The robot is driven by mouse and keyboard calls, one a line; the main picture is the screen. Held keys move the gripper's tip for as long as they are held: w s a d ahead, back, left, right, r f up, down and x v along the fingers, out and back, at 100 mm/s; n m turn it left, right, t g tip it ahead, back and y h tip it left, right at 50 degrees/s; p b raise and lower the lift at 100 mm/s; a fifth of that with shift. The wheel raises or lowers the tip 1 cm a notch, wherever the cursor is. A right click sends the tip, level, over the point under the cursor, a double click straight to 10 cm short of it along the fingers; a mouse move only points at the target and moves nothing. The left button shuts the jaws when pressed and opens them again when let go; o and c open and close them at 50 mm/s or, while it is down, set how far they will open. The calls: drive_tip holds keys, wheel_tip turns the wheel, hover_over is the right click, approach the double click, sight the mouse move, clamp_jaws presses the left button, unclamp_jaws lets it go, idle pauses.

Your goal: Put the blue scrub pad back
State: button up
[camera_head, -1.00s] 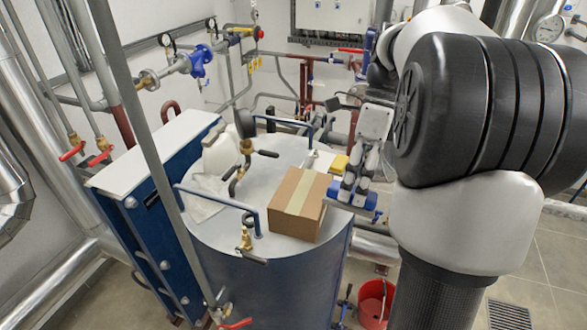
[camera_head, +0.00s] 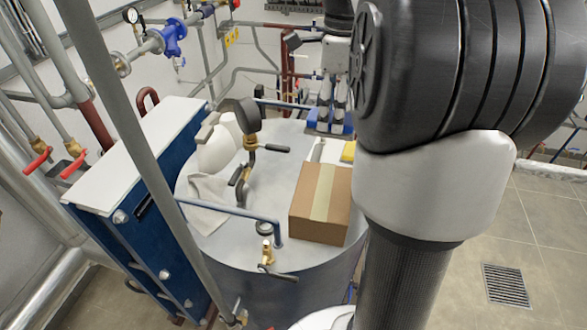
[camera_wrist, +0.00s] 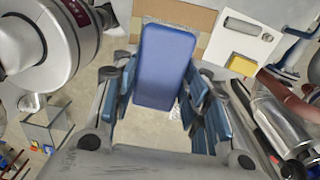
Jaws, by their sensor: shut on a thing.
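The blue scrub pad (camera_wrist: 165,65) is a long rounded block between the fingers of my gripper (camera_wrist: 165,100) in the wrist view. The fingers, with blue inner parts, are closed on its sides. In the head view my gripper (camera_head: 330,122) points down behind the cardboard box, over the far side of the tank top. Blue shows at its fingertips there, but pad and fingers are hard to tell apart. A yellow pad (camera_wrist: 241,65) lies on a white board (camera_wrist: 262,48) beside a grey cylinder (camera_wrist: 245,27). The yellow pad also shows in the head view (camera_head: 348,151).
The cardboard box (camera_head: 319,203) stands on the round tank top (camera_head: 270,176). A white jug (camera_head: 216,148), a cloth (camera_head: 203,199), a brass valve (camera_head: 246,165) and blue rails (camera_head: 235,219) crowd its left side. A blue plate exchanger (camera_head: 135,225) stands at left.

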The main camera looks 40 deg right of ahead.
drive_tip(key=shift+w+f, duration=0.15)
drive_tip(key=shift+f, duration=0.2)
drive_tip(key=f, duration=0.5)
drive_tip(key=f+b, duration=0.1)
drive_tip(key=f, duration=0.4)
drive_tip(key=f+b, duration=0.1)
drive_tip(key=f, duration=0.4)
drive_tip(key=shift+w+d+f, duration=0.15)
drive_tip(key=shift+w+d, duration=0.05)
drive_tip(key=shift+w, duration=0.15)
drive_tip(key=shift+f, duration=2.15)
drive_tip(key=shift+s, duration=0.1)
drive_tip(key=shift+f, duration=0.2)
drive_tip(key=o, duration=0.8)
drive_tip(key=shift+o, duration=1.1)
